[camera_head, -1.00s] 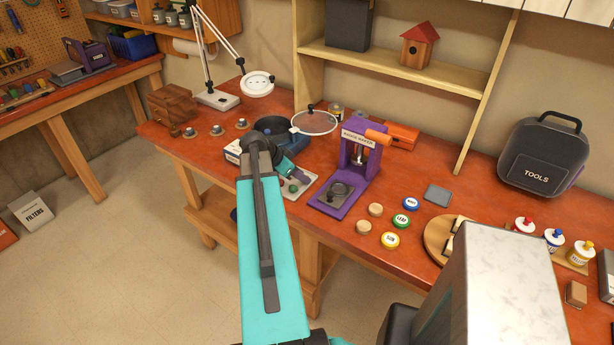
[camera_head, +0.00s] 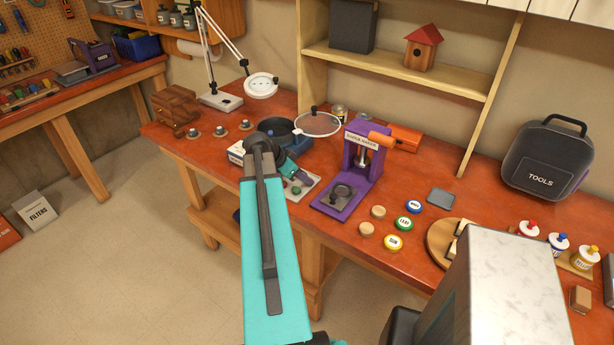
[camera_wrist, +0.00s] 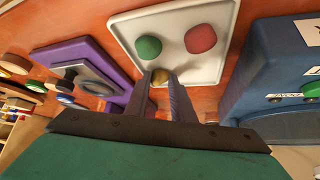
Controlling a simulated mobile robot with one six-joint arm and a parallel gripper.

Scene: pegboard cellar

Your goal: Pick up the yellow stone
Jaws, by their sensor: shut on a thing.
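The yellow stone (camera_wrist: 160,76) shows in the wrist view between the fingertips of my gripper (camera_wrist: 161,84), which is shut on it. The stone is at the near edge of a white tray (camera_wrist: 130,24); I cannot tell whether it touches the tray. A green stone (camera_wrist: 148,47) and a red stone (camera_wrist: 200,38) sit on the tray just beyond the fingers. In the head view my gripper (camera_head: 305,184) is low at the tray (camera_head: 292,193), the green stone (camera_head: 296,190) shows beside it, and the yellow stone is hidden.
A purple press (camera_head: 362,160) stands right of the tray. A blue round machine (camera_head: 286,136) with a clear lid (camera_head: 317,123) stands behind it. Wooden discs and labelled lids, such as the yellow one (camera_head: 393,243), lie to the right near the front edge.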

